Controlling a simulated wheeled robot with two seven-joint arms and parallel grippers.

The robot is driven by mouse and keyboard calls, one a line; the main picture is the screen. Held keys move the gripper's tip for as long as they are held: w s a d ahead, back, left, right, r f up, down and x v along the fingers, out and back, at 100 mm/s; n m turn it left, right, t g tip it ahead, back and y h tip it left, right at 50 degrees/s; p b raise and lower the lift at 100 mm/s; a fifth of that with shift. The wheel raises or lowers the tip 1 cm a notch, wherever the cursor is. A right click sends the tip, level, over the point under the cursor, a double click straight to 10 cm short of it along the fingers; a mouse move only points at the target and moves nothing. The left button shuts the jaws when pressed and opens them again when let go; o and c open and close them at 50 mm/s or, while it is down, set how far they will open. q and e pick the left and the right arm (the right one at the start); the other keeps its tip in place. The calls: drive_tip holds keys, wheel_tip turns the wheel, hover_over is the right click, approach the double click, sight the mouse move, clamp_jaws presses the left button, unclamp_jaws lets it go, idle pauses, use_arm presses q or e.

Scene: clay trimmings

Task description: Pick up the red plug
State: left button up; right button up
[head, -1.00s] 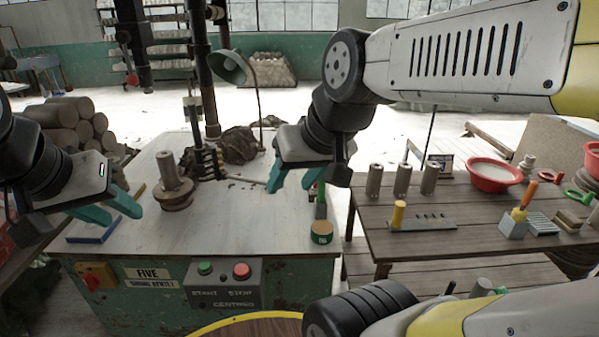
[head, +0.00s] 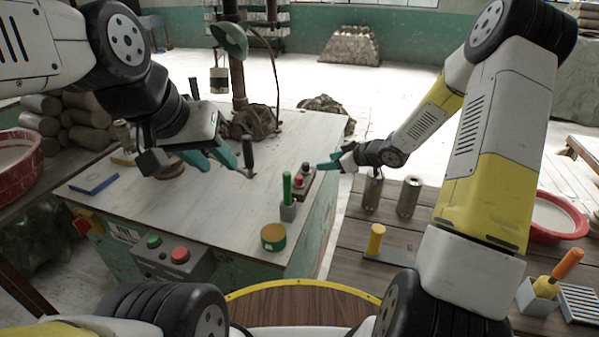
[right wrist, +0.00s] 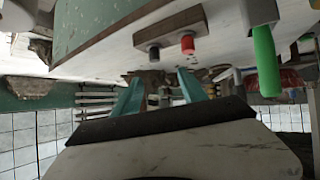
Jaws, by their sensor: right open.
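The red plug (right wrist: 187,43) stands in a small brown block (right wrist: 167,26) beside a dark plug (right wrist: 154,52) in the right wrist view. In the head view the red plug (head: 305,168) is small, on the block (head: 303,188) near the bench's right edge. My right gripper (head: 319,167) is just right of the block, its teal fingers pointing at it. In the right wrist view its fingers (right wrist: 160,76) are apart and empty, not around the plug. My left gripper (head: 218,168) is open and empty over the left of the bench.
A green-handled tool stands in a grey holder (head: 288,212) close in front of the block. A green tin (head: 273,237) is nearer. A dark-handled trowel (head: 247,158) is by my left gripper. The bench centre (head: 225,205) is bare. Metal cylinders (head: 408,197) stand on the right table.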

sight(299, 177)
drive_tip(key=a+f+y, duration=0.1)
drive_tip(key=a+f, duration=0.1)
drive_tip(key=a, duration=0.1)
drive_tip(key=w+a+f+y, duration=0.1)
drive_tip(key=a+f, duration=0.2)
drive_tip(key=w+a+f+n+g+y, duration=0.1)
drive_tip(key=a+f, duration=0.2)
drive_tip(key=a, duration=0.1)
drive_tip(key=shift+f, duration=0.1)
drive_tip(key=shift+y, duration=0.3)
clamp_jaws()
